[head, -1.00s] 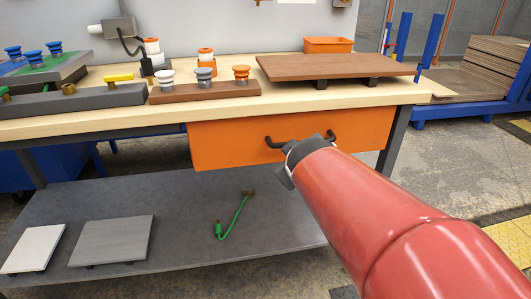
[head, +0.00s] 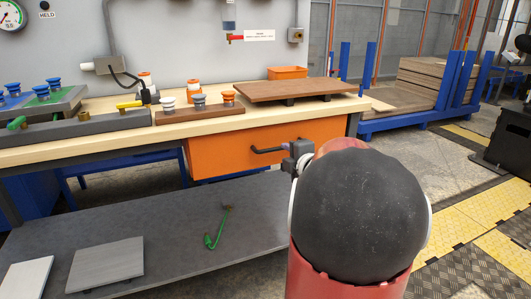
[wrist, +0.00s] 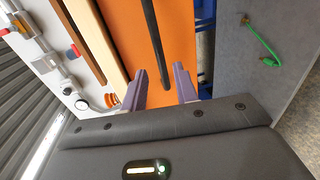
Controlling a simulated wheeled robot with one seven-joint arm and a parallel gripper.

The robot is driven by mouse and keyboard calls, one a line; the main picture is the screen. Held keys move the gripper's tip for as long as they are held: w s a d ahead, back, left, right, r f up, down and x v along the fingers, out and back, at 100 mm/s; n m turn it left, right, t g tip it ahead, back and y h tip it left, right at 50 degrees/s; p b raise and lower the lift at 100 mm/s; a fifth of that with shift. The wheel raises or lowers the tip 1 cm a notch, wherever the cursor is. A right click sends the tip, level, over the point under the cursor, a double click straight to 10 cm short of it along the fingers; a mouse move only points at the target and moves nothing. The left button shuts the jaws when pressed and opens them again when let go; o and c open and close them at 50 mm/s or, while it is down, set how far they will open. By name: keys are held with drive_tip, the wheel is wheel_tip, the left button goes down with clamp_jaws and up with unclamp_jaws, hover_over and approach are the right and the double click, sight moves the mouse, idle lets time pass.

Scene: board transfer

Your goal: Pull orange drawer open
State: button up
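The orange drawer (head: 225,153) sits under the front of the workbench. Its front looks about level with the bench edge, but I cannot tell whether it stands slightly out. Its black bar handle (head: 266,150) shows at the left part, and its right end is hidden behind my gripper (head: 297,157). In the wrist view the orange drawer front (wrist: 122,30) fills the upper middle. The handle (wrist: 152,35) runs toward the gap between the two purple fingers of my gripper (wrist: 163,88). The fingers are apart, with space on both sides of the bar; I see no contact.
The wooden bench top (head: 130,133) carries a brown board (head: 300,89), an orange bin (head: 288,72) and several capped parts. A grey lower shelf (head: 170,220) below holds plates and a green cable (head: 214,232).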

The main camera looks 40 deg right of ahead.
sight(279, 149)
drive_tip(key=x, duration=0.7)
drive_tip(key=shift+w, duration=0.15)
drive_tip(key=shift+c, duration=0.4)
clamp_jaws()
